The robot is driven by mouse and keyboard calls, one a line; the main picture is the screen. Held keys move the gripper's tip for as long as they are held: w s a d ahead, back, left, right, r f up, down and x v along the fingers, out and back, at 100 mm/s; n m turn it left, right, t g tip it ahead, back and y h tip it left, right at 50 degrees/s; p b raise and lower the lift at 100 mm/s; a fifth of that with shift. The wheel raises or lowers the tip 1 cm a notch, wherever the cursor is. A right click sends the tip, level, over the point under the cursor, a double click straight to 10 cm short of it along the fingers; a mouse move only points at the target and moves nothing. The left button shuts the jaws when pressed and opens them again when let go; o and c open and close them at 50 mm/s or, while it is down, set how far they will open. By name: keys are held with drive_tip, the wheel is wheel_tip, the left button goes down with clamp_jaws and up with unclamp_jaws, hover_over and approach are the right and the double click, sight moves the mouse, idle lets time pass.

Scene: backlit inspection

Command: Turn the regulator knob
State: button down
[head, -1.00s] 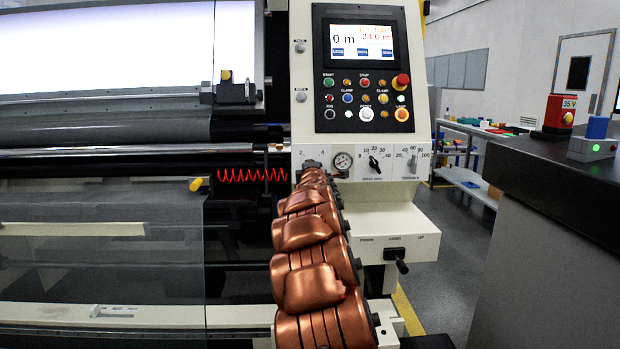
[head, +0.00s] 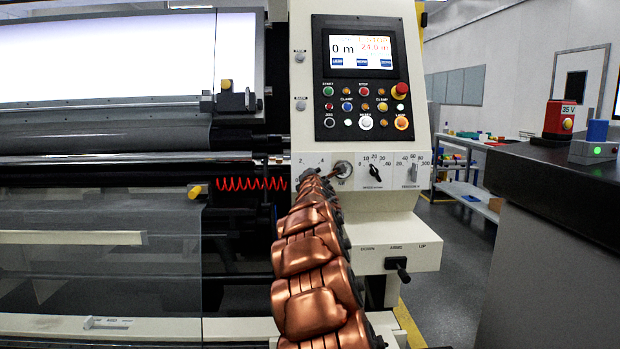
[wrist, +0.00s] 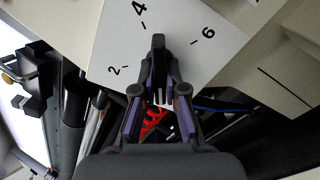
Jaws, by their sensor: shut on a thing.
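The regulator knob (wrist: 158,45) is a black bar knob on a white scale plate (wrist: 205,60) marked 2, 4 and 6. In the wrist view it points up between the 4 and the 6. My gripper (wrist: 158,85) is shut on the knob, with a dark finger on each side of it. In the head view my copper-coloured arm reaches up to the left end of the panel's dial strip, and my gripper (head: 312,175) hides the knob there. The 2 and 4 of its scale show above the gripper.
Above are a button panel and screen (head: 361,48). A lever (head: 400,268) sticks out below. A dark counter (head: 560,190) stands at right.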

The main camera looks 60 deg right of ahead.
drive_tip(key=c, duration=1.2)
unclamp_jaws()
drive_tip(key=shift+a, duration=0.15)
drive_tip(key=shift+v, duration=5.85)
drive_tip(key=shift+s, duration=0.1)
